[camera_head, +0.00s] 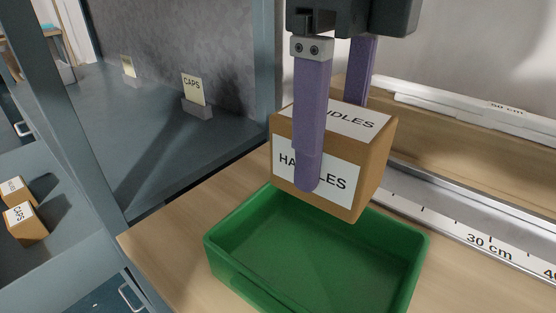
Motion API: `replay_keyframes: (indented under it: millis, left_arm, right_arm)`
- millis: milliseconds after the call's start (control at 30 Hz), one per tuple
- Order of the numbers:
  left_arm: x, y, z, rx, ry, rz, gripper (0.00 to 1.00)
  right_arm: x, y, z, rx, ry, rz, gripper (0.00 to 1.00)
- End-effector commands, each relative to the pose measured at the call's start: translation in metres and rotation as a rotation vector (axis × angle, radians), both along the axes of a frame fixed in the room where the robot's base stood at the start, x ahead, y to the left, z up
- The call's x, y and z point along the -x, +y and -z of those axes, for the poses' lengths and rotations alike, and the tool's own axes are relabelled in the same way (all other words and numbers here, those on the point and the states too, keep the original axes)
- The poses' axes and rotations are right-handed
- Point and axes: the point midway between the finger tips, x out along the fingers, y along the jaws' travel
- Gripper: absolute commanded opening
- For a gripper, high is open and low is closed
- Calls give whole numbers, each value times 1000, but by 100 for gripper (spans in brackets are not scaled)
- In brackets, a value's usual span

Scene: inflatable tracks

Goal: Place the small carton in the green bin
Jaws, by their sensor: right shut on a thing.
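The small carton (358,184) is a brown box with white labels reading HANDLES. My right gripper (335,175) is shut on it, one purple finger across its front face and the other behind it. The carton is held over the back part of the green bin (222,257), roughly level. The bin stands on a wooden worktop, and its visible floor looks empty. The carton hides part of the bin's back rim. My left gripper is not in view.
A metal ruler rail (480,238) runs along the right of the worktop (165,245). A grey shelf (150,130) at the left holds a CAPS card (194,90). Small brown boxes, one marked CAPS (25,224), sit at the far left. A blue-grey post (70,120) stands between.

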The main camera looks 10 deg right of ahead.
Motion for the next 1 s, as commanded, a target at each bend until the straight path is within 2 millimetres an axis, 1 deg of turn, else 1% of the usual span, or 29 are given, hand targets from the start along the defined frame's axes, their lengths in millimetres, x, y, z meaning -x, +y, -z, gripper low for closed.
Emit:
replay_keyframes:
  millis: [33,100,200,300,567,700,767,833,1000]
  left_arm:
    - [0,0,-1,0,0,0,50]
    - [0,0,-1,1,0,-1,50]
    - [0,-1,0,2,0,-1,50]
    - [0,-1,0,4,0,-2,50]
    - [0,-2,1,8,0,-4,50]
    - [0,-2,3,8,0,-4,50]
    - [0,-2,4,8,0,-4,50]
    - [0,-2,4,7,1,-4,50]
    - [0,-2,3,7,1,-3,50]
  right_arm:
    - [1,0,15,1,6,1,2]
    - [1,0,36,2,6,1,2]
    - [1,0,62,1,4,0,2]
    - [1,0,81,0,1,0,2]
    - [0,0,103,0,0,-1,2]
    - [0,0,126,0,1,0,2]
    - [0,0,134,0,1,-1,2]
    - [0,0,137,0,0,-2,2]
    - [0,0,136,-1,-2,-2,2]
